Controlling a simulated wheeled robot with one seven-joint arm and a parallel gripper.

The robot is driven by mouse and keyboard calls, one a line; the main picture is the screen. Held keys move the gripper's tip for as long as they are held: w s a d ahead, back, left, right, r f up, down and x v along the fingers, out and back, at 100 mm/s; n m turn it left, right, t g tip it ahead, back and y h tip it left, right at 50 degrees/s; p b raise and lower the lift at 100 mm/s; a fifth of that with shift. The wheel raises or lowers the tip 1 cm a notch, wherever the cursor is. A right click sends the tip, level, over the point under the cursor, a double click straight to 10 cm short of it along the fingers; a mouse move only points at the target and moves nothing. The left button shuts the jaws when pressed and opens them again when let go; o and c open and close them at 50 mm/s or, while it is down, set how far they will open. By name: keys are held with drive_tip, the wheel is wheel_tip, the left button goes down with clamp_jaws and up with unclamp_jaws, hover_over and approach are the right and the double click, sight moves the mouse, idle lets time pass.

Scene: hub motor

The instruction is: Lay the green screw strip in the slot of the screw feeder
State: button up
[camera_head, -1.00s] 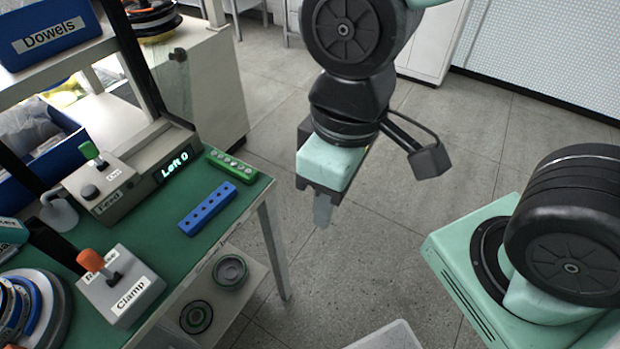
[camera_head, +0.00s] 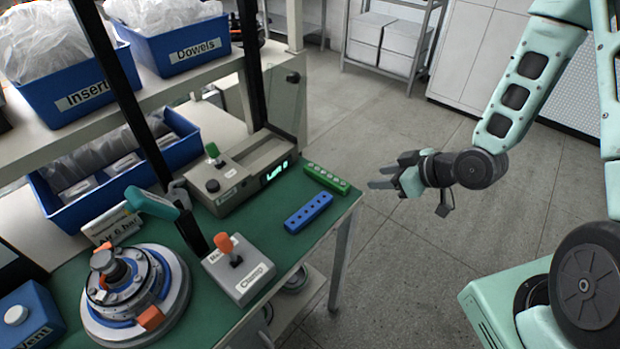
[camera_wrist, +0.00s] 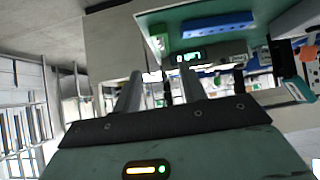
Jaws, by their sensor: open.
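The green screw strip (camera_head: 326,179) lies on the green bench top near its right edge, just right of the screw feeder (camera_head: 240,172). It also shows in the wrist view (camera_wrist: 157,42). The feeder is a grey box with a green lever, a dark knob and a lit display, which also shows in the wrist view (camera_wrist: 190,58). I cannot make out its slot. My gripper (camera_head: 377,178) is open and empty, off the bench's right edge, with its fingers pointing left at the green strip. Both fingers (camera_wrist: 160,82) show apart in the wrist view.
A blue strip (camera_head: 308,212) lies in front of the green one. A clamp box (camera_head: 240,268) with an orange lever and a round motor fixture (camera_head: 135,290) stand nearer. Blue bins and dark uprights are behind and left. Floor right of the bench is clear.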

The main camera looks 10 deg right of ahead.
drive_tip(key=b, duration=0.3)
approach(328, 175)
drive_tip(key=shift+t, duration=0.4)
drive_tip(key=w+f, duration=0.1)
drive_tip(key=w+a+f, duration=0.1)
drive_tip(key=f, duration=0.1)
drive_tip(key=shift+a+f, duration=0.1)
drive_tip(key=shift+f, duration=0.05)
drive_tip(key=x, duration=0.1)
drive_tip(key=p+x, duration=0.1)
drive_tip(key=x, duration=0.1)
drive_tip(key=p+x, duration=0.1)
drive_tip(key=shift+w+a, duration=0.1)
drive_tip(key=shift+a, duration=0.35)
drive_tip(key=shift+w+a+f+p, duration=0.2)
drive_tip(key=shift+w+p, duration=0.1)
drive_tip(key=shift+w, duration=0.05)
drive_tip(key=c, duration=0.9)
drive_tip(key=shift+r, duration=0.15)
